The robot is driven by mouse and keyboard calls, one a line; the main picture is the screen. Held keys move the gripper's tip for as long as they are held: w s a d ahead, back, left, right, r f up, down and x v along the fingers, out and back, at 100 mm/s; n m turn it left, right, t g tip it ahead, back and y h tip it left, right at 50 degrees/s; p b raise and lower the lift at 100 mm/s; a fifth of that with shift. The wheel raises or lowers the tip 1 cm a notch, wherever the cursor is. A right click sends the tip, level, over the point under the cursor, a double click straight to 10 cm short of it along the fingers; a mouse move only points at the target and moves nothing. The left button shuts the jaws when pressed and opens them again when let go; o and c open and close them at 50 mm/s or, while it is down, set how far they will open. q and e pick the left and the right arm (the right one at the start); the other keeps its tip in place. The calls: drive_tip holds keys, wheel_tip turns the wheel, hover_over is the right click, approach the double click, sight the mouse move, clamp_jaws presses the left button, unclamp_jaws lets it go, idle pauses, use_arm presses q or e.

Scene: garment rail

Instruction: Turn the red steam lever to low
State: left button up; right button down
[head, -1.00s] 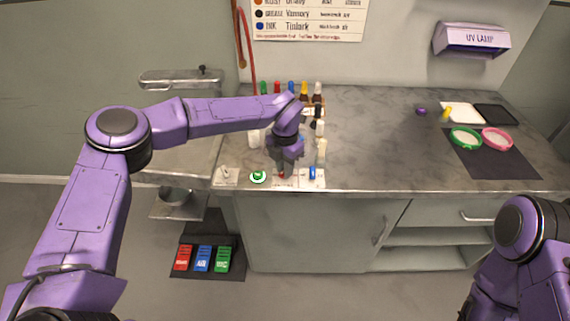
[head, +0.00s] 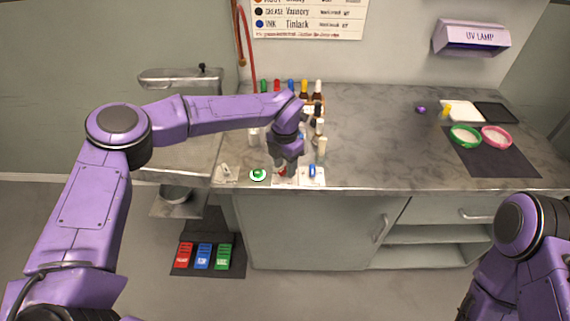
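The red steam lever (head: 282,171) stands on a small white plate at the front edge of the counter. It is mostly hidden behind my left gripper, so its setting cannot be read. My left gripper (head: 286,168) points down right at the lever, and its fingertips are too small and covered to tell whether they are open or shut, or whether they touch it. My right arm (head: 525,230) is at the lower right, away from the counter, with its gripper out of view.
A blue lever (head: 312,171) is close on the right, a green round button (head: 258,175) and a pale switch (head: 226,173) on the left. Several bottles (head: 304,90) stand behind my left gripper. The counter's middle (head: 380,140) is clear. Coloured pedals (head: 203,257) lie on the floor.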

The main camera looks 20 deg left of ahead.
sight(285, 168)
use_arm(q)
wheel_tip(285, 168, up, 11)
drive_tip(key=b, duration=0.2)
drive_tip(key=shift+f, duration=0.2)
drive_tip(key=shift+f, duration=0.1)
